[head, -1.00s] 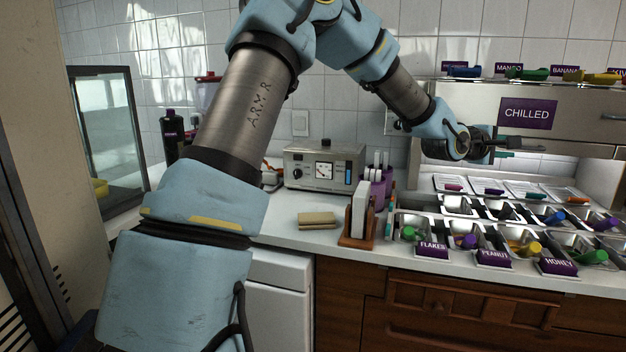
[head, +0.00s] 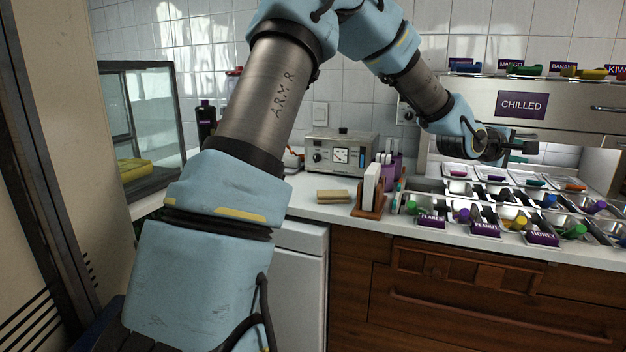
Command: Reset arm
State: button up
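My gripper (head: 522,152) is at the end of my blue and grey arm, at the right of the head view. It points right, in front of the steel chilled cabinet and above the topping trays (head: 480,188). The dark fingers are small and seen from the side, so I cannot tell whether they are open or shut. I see no object clearly held in it. My arm rises from the lower left, bends at the top of the picture and comes down to the right.
The chilled cabinet (head: 575,118) stands close behind my gripper. Topping bins with purple labels (head: 485,229) line the counter's front edge. A metal box with a dial (head: 337,152), a card holder (head: 370,202) and a tan block (head: 333,196) stand left of them. A glass case (head: 137,125) is further left.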

jog(key=w+a+f+m+y+p, duration=0.15)
jog(key=a+f+y, duration=0.35)
jog(key=a, duration=0.9)
jog(key=w+a+f+m+y, duration=0.1)
jog(key=a+f+m+y, duration=0.4)
jog(key=a, duration=0.9)
jog(key=s+a+f+g+y, duration=0.2)
jog(key=s+a, duration=0.6)
jog(key=a, duration=0.4)
jog(key=s+a+f+g+y, duration=0.2)
jog(key=s+a+g, duration=0.1)
jog(key=s+a, duration=0.6)
jog(key=a, duration=0.4)
jog(key=shift+a+f, duration=0.25)
jog(key=shift+f, duration=0.05)
jog(key=shift+m, duration=0.25)
jog(key=shift+c, duration=0.3)
